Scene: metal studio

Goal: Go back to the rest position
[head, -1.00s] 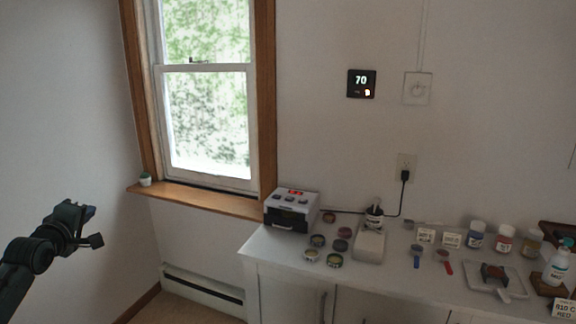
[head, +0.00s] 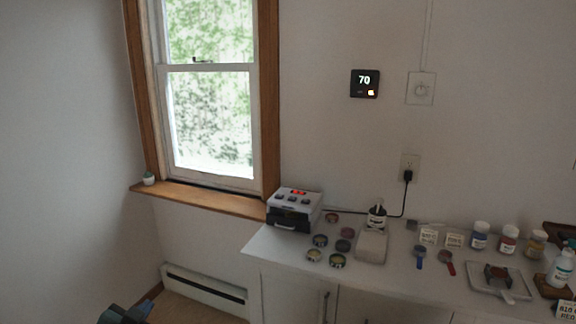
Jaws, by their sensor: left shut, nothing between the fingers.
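My right gripper is not in view.
A white counter (head: 273,245) runs along the wall to the right. It bears a small oven-like box (head: 294,209), several small round tins, jars (head: 480,236) and a tray (head: 483,288). A baseboard heater (head: 205,288) sits low under the window.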

